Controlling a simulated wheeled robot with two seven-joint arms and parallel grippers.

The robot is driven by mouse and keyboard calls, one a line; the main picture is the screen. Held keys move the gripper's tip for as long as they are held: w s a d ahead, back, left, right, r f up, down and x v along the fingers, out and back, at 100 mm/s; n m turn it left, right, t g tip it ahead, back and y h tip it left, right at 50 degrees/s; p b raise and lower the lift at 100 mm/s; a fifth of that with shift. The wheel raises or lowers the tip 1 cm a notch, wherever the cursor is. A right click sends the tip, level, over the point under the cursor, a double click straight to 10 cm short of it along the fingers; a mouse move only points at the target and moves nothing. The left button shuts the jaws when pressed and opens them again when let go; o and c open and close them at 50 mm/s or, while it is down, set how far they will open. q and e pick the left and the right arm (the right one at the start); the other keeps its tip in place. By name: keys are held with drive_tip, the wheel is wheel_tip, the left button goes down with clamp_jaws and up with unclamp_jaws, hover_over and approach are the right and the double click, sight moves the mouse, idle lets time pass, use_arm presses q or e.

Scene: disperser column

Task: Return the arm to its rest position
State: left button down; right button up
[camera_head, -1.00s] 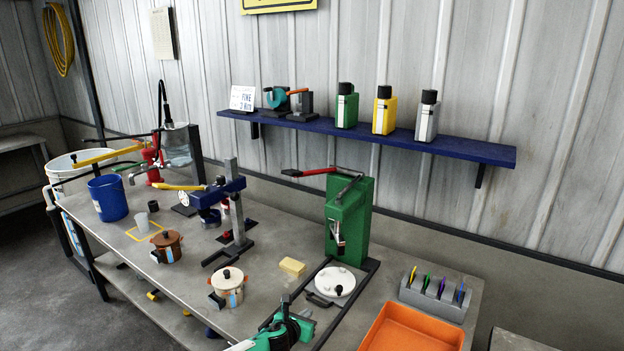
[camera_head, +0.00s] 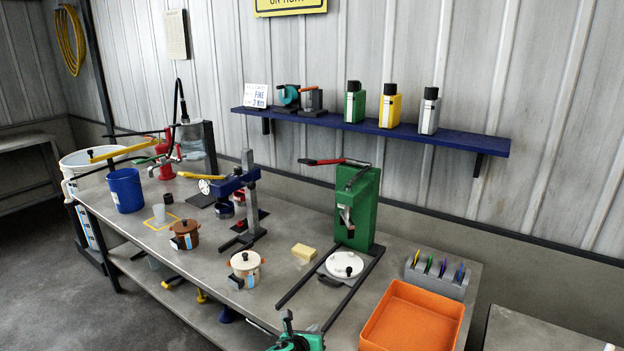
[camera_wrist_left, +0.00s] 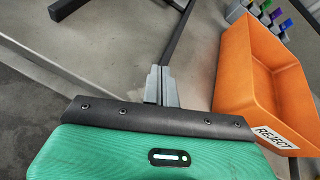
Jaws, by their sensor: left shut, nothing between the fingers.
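My left gripper (camera_head: 288,316) shows at the bottom edge of the head view, with part of my green and black arm. In the left wrist view its two grey fingers (camera_wrist_left: 161,86) are together with nothing between them. It is in front of the green press (camera_head: 357,208), apart from it, and left of the orange tray (camera_head: 412,318). The rest of the arm is cut off by the frame. My right gripper is not in view.
The orange tray, labelled REJECT, shows close by in the left wrist view (camera_wrist_left: 250,75). Near the press are a white-lidded pot (camera_head: 345,264), a yellow block (camera_head: 304,251) and a cream pot (camera_head: 246,268). A grey rack (camera_head: 437,276) stands behind the tray.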

use_arm(q)
drive_tip(key=s+a+f+n+g+y, duration=0.1)
drive_tip(key=s+n+g+y, duration=0.1)
drive_tip(key=s+n, duration=1.55)
drive_tip(key=s+a+r+n+g+y, duration=0.25)
drive_tip(key=s+a+n, duration=0.75)
drive_tip(key=s, duration=0.5)
drive_tip(key=s+a+r+n+g+y, duration=0.1)
drive_tip(key=s+a+r+n+g, duration=0.3)
drive_tip(key=s+a+n, duration=0.75)
drive_tip(key=s+a+f+m+g, duration=0.1)
drive_tip(key=s+f+m, duration=0.15)
drive_tip(key=f, duration=1.35)
drive_tip(key=s+f+m, duration=0.1)
drive_tip(key=s+f, duration=0.2)
drive_tip(key=f, duration=1.3)
drive_tip(key=s+a+f+g, duration=0.1)
drive_tip(key=s+a+f, duration=0.2)
drive_tip(key=s+f, duration=1.5)
drive_tip(key=shift+s+a+f, duration=0.15)
drive_tip(key=shift+a+f, duration=0.05)
drive_tip(key=shift+f, duration=0.1)
